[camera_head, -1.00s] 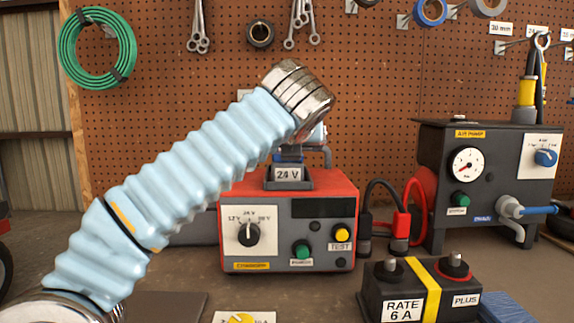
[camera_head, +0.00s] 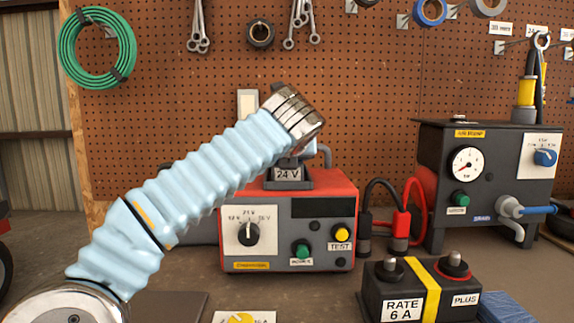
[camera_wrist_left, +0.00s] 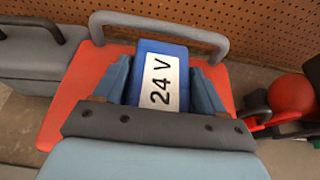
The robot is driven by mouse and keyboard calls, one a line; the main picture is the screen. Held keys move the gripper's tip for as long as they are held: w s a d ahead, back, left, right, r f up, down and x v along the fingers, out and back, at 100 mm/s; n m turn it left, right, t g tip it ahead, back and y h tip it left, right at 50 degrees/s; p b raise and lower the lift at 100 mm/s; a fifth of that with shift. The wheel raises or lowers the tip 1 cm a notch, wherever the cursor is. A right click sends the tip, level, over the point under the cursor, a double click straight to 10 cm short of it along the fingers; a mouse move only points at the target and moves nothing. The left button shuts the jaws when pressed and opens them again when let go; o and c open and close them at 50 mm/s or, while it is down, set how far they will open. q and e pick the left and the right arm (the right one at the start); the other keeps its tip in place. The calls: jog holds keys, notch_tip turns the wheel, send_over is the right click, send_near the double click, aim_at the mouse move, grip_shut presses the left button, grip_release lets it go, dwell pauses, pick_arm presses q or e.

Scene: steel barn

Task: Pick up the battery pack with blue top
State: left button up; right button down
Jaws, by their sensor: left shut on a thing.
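The battery pack (camera_wrist_left: 160,51) has a blue top with a white "24 V" label. In the left wrist view it sits between the two fingers of my left gripper (camera_wrist_left: 162,82), which is shut on it. The pack is over the top of the red charger (camera_wrist_left: 66,107); I cannot tell how deep it sits in the dock. In the head view my left arm's cuff hides most of the gripper and pack above the charger (camera_head: 275,236). A grey dock with a "24 V" label (camera_head: 288,174) shows on the charger's top. My right gripper is not in view.
A black "RATE 6 A" box (camera_head: 378,285) with a yellow band stands at front right. The air pump (camera_head: 442,185) stands behind it. Black and red clamps (camera_head: 401,228) stand right of the charger. A grey handle (camera_wrist_left: 205,35) rises behind the pack.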

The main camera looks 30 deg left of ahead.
pick_arm(q)
jog(key=c, duration=0.5)
jog(key=shift+c, duration=1.1)
jog(key=shift+r, duration=0.15)
